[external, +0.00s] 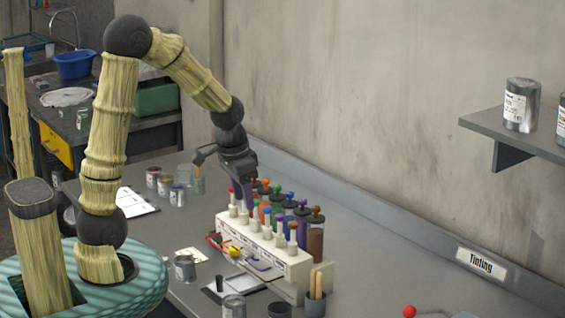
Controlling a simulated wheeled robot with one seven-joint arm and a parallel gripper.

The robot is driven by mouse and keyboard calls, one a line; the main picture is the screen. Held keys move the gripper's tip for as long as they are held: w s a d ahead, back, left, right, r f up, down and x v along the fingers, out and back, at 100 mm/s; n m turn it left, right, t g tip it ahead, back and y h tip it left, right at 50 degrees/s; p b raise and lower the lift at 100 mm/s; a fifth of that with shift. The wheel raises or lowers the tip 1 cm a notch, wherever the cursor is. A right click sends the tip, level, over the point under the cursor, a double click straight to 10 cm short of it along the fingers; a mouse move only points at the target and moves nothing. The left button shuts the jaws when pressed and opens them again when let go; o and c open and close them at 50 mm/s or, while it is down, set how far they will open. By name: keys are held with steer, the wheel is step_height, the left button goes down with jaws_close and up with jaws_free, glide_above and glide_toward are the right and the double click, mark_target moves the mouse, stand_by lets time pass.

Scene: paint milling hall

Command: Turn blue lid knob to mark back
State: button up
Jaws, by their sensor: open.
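A white tinting dispenser (262,245) stands on the grey bench with a row of colored canisters behind it. A blue lid knob (290,196) tops one canister in the back row, toward the right of the row.
Small paint cans (178,194) stand left of the dispenser, with another can (185,268) in front. A cup with wooden sticks (315,300) is at its right end. A clipboard (135,203) lies at left.

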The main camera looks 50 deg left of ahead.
steer(key=w+a+r+m+g+p, duration=0.1)
steer(key=w+a+r+m, duration=0.1)
steer(key=w, duration=0.4)
steer(key=w+a+r+m, duration=0.1)
steer(key=w+a+r, duration=0.2)
steer(key=w, duration=0.3)
step_height(320, 180, up, 4)
steer(key=m+g+p, duration=0.1)
steer(key=m, duration=0.3)
glide_above(290, 192)
steer(key=shift+s+r, duration=0.1)
steer(key=shift+r, duration=0.1)
steer(key=shift+f, duration=0.1)
step_height(290, 192, down, 17)
steer(key=p, duration=0.5)
steer(key=shift+f, duration=0.15)
steer(key=shift+c, duration=0.2)
jaws_close()
